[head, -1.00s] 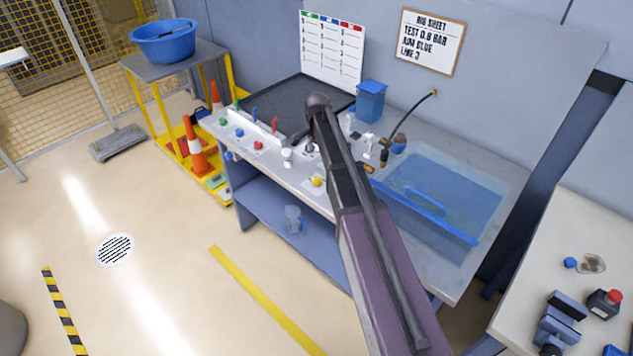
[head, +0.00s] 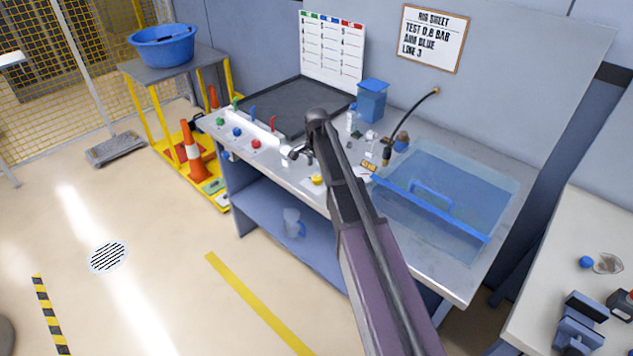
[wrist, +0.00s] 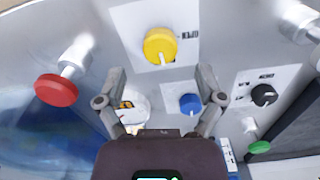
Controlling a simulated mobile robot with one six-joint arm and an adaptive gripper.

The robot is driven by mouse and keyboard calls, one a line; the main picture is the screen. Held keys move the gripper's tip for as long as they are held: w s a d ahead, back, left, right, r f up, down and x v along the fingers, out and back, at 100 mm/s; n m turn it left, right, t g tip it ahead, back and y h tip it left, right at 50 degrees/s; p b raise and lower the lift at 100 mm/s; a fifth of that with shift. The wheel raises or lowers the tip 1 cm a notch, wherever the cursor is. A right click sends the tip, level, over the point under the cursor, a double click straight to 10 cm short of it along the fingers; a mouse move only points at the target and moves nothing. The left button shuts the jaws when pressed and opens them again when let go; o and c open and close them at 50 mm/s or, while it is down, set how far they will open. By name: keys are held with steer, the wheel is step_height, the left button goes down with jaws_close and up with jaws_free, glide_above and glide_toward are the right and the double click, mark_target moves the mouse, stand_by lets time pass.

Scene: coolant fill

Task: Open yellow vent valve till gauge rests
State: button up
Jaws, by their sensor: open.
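The yellow vent valve (wrist: 161,46) is a round yellow knob on a white plate, upper middle in the wrist view. In the head view the yellow knob (head: 317,179) sits near the bench's front edge, just left of my arm. My gripper (wrist: 160,82) is open and empty, its two fingers apart below the yellow knob in the wrist view and not touching it. A round white dial (wrist: 132,106) shows partly between the fingers, by the left one; its reading cannot be made out. In the head view my arm hides part of the bench.
Near the gripper are a red knob (wrist: 56,89), a blue knob (wrist: 190,104) and a black knob (wrist: 263,95). A clear blue tank (head: 450,205) stands on the right of the bench. A blue bin (head: 372,100) stands at the back.

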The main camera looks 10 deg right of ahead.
mark_target(317, 177)
steer(key=shift+f+b, duration=1.7)
steer(key=shift+f, duration=0.3)
steer(key=c, duration=1.1)
